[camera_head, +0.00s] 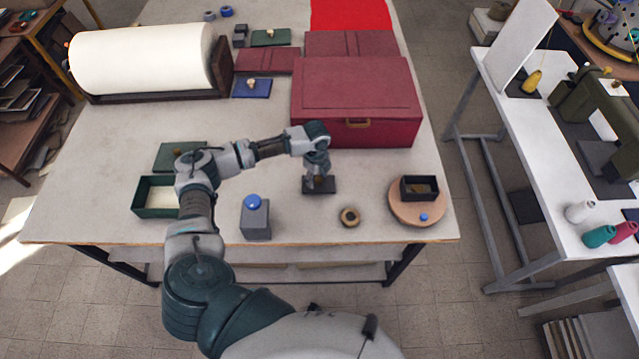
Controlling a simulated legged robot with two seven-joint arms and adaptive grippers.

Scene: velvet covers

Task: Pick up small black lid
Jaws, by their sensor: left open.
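The small black lid (330,188) lies flat on the table, right of the middle of its front half. My left gripper (318,184) points down right over the lid, with its fingers open around the lid's middle. The fingers hide most of that middle, and I cannot tell whether they touch it. A small open black box (419,195) stands on a round wooden disc (400,211) to the right of the lid. My right gripper is out of view.
A grey block with a blue dome (255,216) and a round brown object (349,216) stand near the front edge. A green open box (150,211) and green lid (172,158) are left. A large red box (357,100) stands behind. Bare table (300,225) lies between.

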